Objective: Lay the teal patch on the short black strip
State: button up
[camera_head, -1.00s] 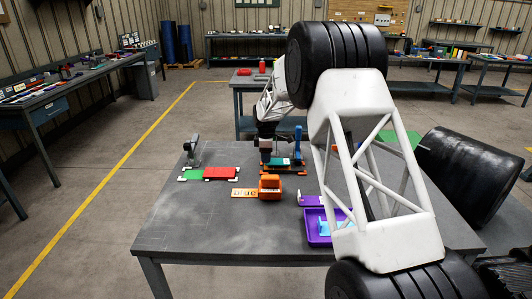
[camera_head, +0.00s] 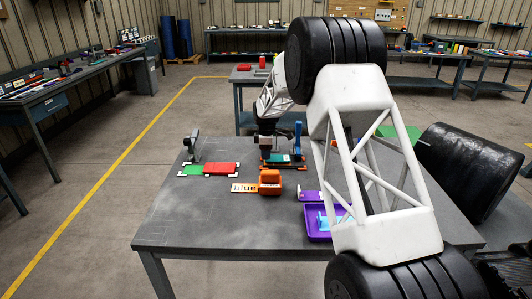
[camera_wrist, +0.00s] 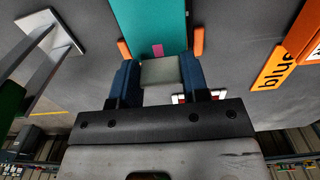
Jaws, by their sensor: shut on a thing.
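My gripper (camera_wrist: 160,75) is shut on a small pale grey block (camera_wrist: 161,72), which sits between its two blue fingers in the wrist view. A teal piece (camera_wrist: 150,25) with a small pink mark lies just beyond the block, between orange end pieces. I cannot tell whether the block touches it. In the head view the gripper (camera_head: 266,153) is at the left end of the orange-ended holder (camera_head: 290,168), where a little teal (camera_head: 284,157) shows. I cannot make out a short black strip clearly; the gripper and holder hide part of that spot.
A blue upright (camera_head: 299,141) stands at the holder. An orange block (camera_head: 269,183) with a lettered plate (camera_head: 243,188) and a purple tray (camera_head: 313,229) are nearer. The table's front left is clear.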

jog(key=shift+f, duration=0.55)
jog(key=o, duration=1)
jog(key=shift+r, duration=3.9)
